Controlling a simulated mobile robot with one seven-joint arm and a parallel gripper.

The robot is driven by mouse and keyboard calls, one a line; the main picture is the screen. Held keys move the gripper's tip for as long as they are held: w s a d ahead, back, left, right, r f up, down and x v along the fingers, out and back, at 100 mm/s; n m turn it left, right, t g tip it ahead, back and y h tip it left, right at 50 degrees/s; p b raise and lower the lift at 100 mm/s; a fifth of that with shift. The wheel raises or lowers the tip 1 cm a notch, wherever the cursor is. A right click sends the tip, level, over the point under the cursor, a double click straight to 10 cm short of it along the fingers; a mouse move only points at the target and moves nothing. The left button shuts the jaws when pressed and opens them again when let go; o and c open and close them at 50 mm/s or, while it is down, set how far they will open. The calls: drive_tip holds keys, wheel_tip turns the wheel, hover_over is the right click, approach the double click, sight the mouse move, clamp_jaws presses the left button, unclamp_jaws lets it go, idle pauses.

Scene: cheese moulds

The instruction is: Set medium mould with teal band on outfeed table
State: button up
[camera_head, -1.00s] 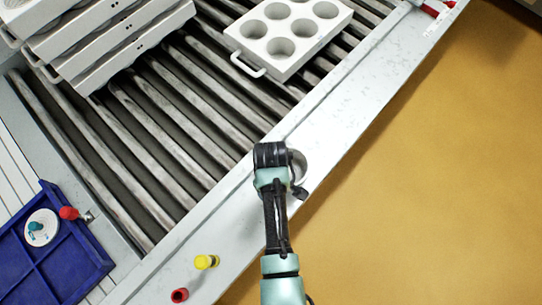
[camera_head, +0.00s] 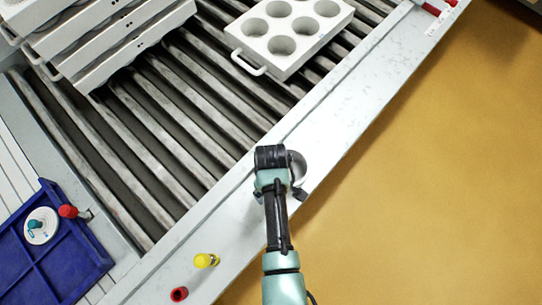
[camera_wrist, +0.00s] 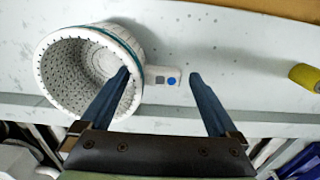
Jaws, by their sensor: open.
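A white perforated mould with a teal band (camera_wrist: 92,62) lies at the left of the wrist view, its open mouth facing the camera. A small tab with a grey and a blue mark (camera_wrist: 162,79) sticks out at its right. In the head view the mould (camera_head: 298,166) shows only partly behind my wrist, on the pale metal ledge (camera_head: 330,135). My gripper (camera_wrist: 159,77) is open and empty. In the picture its left fingertip overlaps the mould's right wall and its right fingertip is beyond the tab; I cannot tell whether they touch. I cannot tell which surface is the outfeed table.
A roller conveyor (camera_head: 170,120) runs beside the ledge. It bears a white block with round holes (camera_head: 290,35) and a stack of grey trays (camera_head: 100,45). A yellow item (camera_head: 206,261) and a red one (camera_head: 180,294) stand lower on the ledge. A blue divided tray (camera_head: 50,255) is at left.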

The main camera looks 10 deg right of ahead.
wheel_tip(320, 180, up, 12)
drive_tip(key=p, duration=0.1)
drive_tip(key=w+d+r+m+t+h, duration=0.1)
drive_tip(key=w+r+m+t, duration=0.1)
drive_tip(key=w+r+t, duration=1)
drive_tip(key=w+a+r+m+t, duration=0.1)
drive_tip(key=w+r, duration=0.3)
drive_tip(key=r, duration=0.7)
drive_tip(key=w+r+t, duration=0.1)
drive_tip(key=w+r, duration=0.3)
drive_tip(key=r, duration=0.6)
drive_tip(key=s+a+r+m+t+y, duration=0.1)
drive_tip(key=s+a+r+t, duration=0.2)
drive_tip(key=r, duration=0.9)
drive_tip(key=s+r+m+t, duration=0.15)
drive_tip(key=r+t, duration=0.35)
drive_tip(key=r, duration=0.7)
drive_tip(key=s+r+m+t, duration=0.2)
drive_tip(key=s+r+t, duration=0.3)
drive_tip(key=s+r, duration=0.6)
drive_tip(key=shift+a+r, duration=0.4)
drive_tip(key=shift+r, duration=0.3)
drive_tip(key=shift+s, duration=0.1)
